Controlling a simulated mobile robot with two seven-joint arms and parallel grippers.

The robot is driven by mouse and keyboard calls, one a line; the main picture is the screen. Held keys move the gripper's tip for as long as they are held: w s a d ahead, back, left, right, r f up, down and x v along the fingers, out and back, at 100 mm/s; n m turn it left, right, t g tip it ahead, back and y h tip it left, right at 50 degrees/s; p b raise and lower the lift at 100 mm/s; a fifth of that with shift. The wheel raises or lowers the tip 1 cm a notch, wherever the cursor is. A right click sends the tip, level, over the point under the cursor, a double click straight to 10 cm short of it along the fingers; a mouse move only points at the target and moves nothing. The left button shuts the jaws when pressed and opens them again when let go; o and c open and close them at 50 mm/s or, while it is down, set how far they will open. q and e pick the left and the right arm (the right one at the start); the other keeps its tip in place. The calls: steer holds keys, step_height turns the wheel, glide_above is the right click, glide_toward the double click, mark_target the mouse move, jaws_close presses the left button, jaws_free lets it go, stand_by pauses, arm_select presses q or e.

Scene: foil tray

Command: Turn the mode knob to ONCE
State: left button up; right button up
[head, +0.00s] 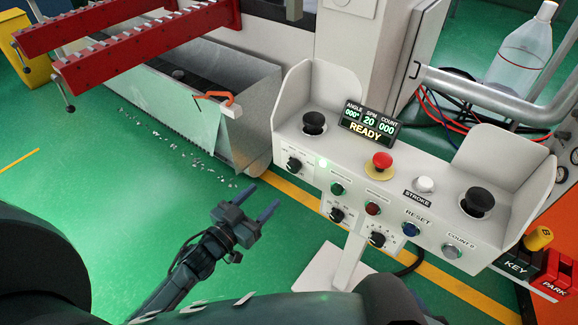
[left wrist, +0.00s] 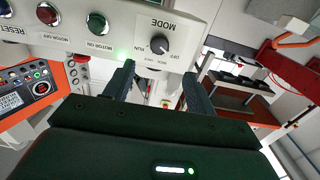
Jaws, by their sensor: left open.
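The mode knob (head: 294,163) is a black dial on a white plate at the left end of the control console. In the left wrist view the knob (left wrist: 159,45) appears upside down under the word MODE, with OFF and RUN readable around it. My left gripper (head: 258,198) is open and empty, below and left of the knob in the head view. In the left wrist view its fingertips (left wrist: 158,76) stand either side of the knob's line, apart from it. My right gripper is not in view.
The console (head: 447,207) also bears a red emergency button (head: 382,160), a green button (head: 338,188), a blue RESET button (head: 411,229) and two lower knobs. Its display (head: 366,124) reads READY. A metal bin (head: 255,95) stands behind left.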

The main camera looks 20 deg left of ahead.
mark_target(291, 169)
arm_select(q)
steer(key=x, duration=1.1)
steer(key=shift+w+d+b, duration=0.15)
steer(key=shift+w+b, duration=0.15)
steer(key=shift+w, duration=0.05)
steer(key=c, duration=1)
